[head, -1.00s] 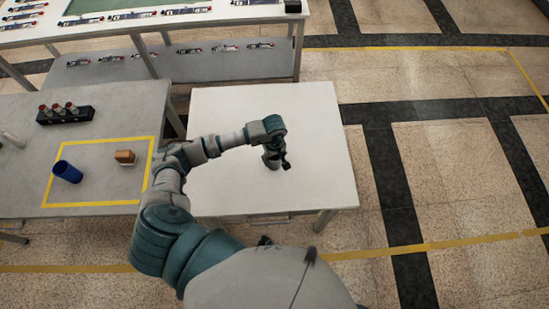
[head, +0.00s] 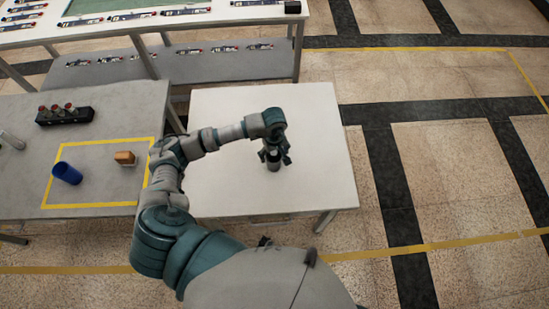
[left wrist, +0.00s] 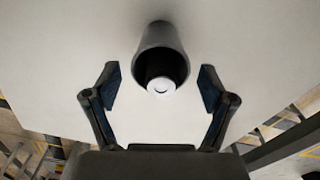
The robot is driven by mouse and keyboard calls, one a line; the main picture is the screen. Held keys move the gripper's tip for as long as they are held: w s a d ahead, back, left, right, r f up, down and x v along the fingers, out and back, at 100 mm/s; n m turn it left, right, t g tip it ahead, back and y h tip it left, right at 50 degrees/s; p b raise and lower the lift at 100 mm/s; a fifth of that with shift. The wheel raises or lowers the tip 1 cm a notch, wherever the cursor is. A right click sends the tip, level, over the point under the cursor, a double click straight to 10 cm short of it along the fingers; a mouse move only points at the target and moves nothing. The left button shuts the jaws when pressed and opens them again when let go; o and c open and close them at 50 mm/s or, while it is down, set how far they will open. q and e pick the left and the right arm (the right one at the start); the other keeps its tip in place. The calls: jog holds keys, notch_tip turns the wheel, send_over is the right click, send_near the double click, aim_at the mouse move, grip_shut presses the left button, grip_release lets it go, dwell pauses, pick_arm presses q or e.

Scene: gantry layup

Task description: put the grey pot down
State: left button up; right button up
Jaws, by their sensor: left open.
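The grey pot (head: 273,165) stands on the white table (head: 320,165), below my left gripper (head: 275,153). In the left wrist view the grey pot (left wrist: 160,45) shows as a dark grey cylinder with an open mouth and something round and white-topped inside. My left gripper (left wrist: 160,95) is open there. One finger is on each side, with clear gaps between the fingers and the pot. My right gripper is in neither view.
A grey table (head: 100,160) at the left carries a blue cup (head: 67,173) and a brown block (head: 125,157) inside a yellow outline, plus a black rack (head: 65,115) with red-topped items. The white table's right side is bare.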

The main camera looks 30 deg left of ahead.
pick_arm(q)
jog(key=r, duration=0.7)
jog(key=shift+d+r, duration=0.1)
jog(key=shift+d, duration=0.15)
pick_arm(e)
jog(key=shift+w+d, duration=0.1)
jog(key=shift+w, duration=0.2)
pick_arm(q)
jog(key=shift+a, duration=0.2)
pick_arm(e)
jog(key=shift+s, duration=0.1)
pick_arm(q)
jog(key=shift+d, duration=0.1)
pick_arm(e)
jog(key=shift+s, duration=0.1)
